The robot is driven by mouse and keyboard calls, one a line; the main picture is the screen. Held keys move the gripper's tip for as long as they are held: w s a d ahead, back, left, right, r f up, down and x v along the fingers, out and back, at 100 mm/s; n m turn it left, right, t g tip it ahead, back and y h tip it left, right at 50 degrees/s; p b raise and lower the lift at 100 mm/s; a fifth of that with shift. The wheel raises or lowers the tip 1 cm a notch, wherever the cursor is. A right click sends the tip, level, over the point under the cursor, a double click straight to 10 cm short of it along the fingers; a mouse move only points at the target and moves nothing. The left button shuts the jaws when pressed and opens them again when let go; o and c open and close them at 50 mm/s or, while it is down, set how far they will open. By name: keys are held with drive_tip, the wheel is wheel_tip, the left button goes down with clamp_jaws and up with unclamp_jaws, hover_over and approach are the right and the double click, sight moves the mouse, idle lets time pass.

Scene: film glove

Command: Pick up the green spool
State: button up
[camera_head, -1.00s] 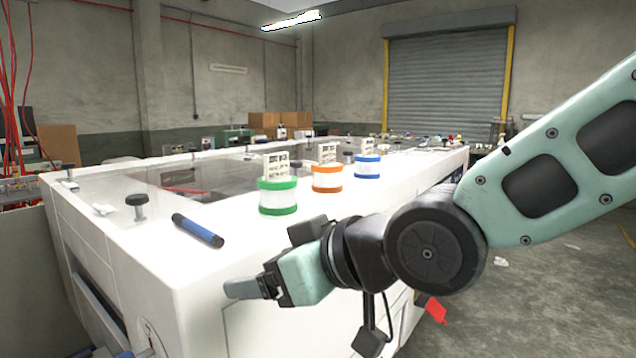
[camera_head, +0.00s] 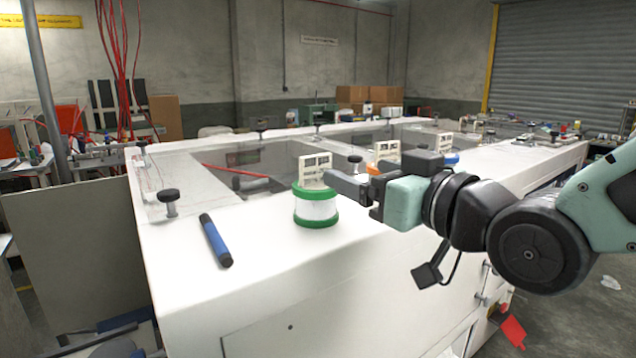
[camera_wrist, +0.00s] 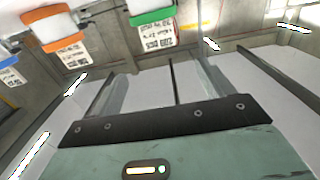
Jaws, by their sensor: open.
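The green spool (camera_head: 316,210), with green rims and a white middle, stands upright on the white machine top, a white label card behind it. It also shows in the wrist view (camera_wrist: 151,16), at the top edge and cut off. My gripper (camera_head: 350,180) is open and empty, just right of the green spool in the head view. In the wrist view, its two fingers (camera_wrist: 155,82) are spread with nothing between them. I cannot tell how far the fingertips are from the spool.
An orange spool (camera_wrist: 53,33) and a blue spool (camera_wrist: 9,59) stand farther along the row; my gripper partly hides both in the head view. A blue marker (camera_head: 216,241) and a black knob (camera_head: 169,200) are to the left. The white top (camera_head: 265,245) is clear in front.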

sight(317, 158)
drive_tip(key=p+x, duration=0.9)
drive_tip(key=shift+p, duration=0.4)
drive_tip(key=p+x, duration=0.3)
drive_tip(key=x, duration=0.1)
drive_tip(key=shift+w+a, duration=0.1)
drive_tip(key=shift+a, duration=0.05)
drive_tip(key=shift+w+a+f, duration=0.2)
drive_tip(key=shift+w+a, duration=0.05)
drive_tip(key=shift+w, duration=0.1)
drive_tip(key=c, duration=1.3)
drive_tip(key=shift+c, duration=0.7)
drive_tip(key=shift+r, duration=0.1)
